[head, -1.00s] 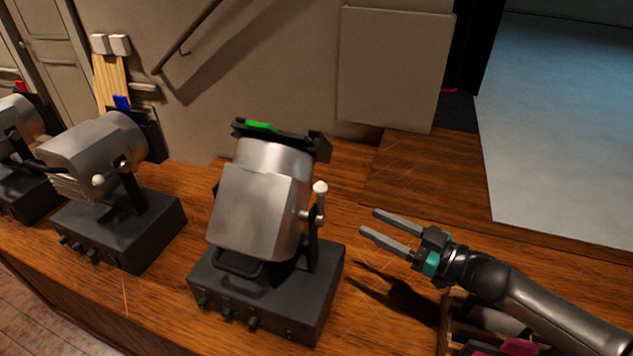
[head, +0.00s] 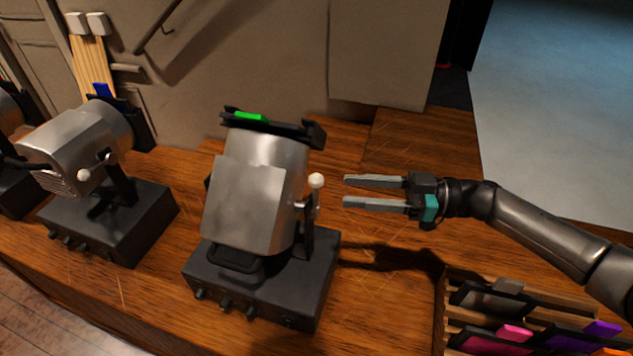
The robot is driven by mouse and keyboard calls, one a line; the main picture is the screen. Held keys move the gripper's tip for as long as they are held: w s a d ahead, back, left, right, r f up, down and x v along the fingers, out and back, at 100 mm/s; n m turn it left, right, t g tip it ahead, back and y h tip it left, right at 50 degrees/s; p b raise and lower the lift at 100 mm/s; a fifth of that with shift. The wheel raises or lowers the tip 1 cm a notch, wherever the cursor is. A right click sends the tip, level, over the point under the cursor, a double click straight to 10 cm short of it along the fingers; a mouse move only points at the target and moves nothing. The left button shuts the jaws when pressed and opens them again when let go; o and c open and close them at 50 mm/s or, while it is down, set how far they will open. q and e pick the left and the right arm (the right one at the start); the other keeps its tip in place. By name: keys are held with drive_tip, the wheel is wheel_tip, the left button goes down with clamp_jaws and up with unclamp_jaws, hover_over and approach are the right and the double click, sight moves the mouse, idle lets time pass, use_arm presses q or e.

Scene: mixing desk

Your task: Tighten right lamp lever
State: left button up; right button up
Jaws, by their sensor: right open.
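The right lamp (head: 255,190) is a silver housing tilted on a black base (head: 262,280), with a green-tabbed filter frame (head: 268,127) at its top. Its lever (head: 316,190) has a white ball knob and stands nearly upright on the right side of the lamp. My right gripper (head: 345,191) is open and empty. Its two grey fingers point left toward the lever, with a small gap between the fingertips and the lever. My left gripper is not in view.
A middle lamp (head: 85,150) with a blue tab stands to the left, and part of another lamp (head: 12,150) shows at the left edge. A wooden rack (head: 441,315) with coloured filters is at the lower right. Bare wooden desk lies right of the lamp.

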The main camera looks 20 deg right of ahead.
sight(316, 187)
drive_tip(key=x, duration=0.7)
drive_tip(key=shift+w+a+p, duration=0.1)
drive_tip(key=shift+a+p, duration=0.15)
drive_tip(key=shift+p, duration=0.15)
drive_tip(key=shift+c, duration=0.4)
clamp_jaws()
